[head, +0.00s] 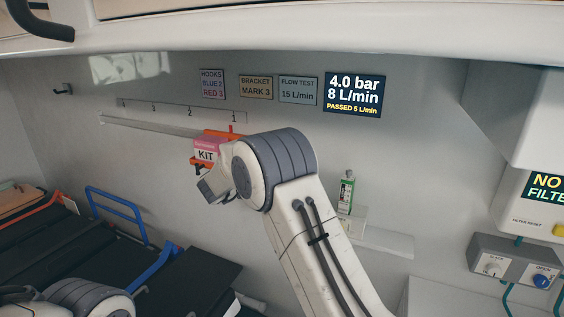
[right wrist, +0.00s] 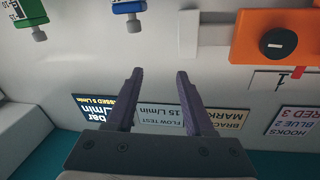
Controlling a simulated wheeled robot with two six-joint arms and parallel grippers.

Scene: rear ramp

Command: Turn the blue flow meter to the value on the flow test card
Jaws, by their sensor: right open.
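The flow test card (head: 298,90) on the wall reads 15 L/min; it also shows upside down in the right wrist view (right wrist: 161,118). The blue flow meter (right wrist: 128,7) is at the top edge of the right wrist view, partly cut off, with a grey knob below it. I cannot make it out in the head view. My right gripper (right wrist: 159,72) is open and empty, its fingertips apart from the meter, which lies beyond and slightly left of them. In the head view my right arm hides this gripper. My left gripper is not in view.
A dark display (head: 353,108) reads 4.0 bar, 8 L/min, passed 5 L/min. A green flow meter (head: 346,192) is on the wall. An orange bracket (right wrist: 250,38) and a pink kit (head: 205,150) are nearby. A grey box (head: 512,262) carries two knobs at right.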

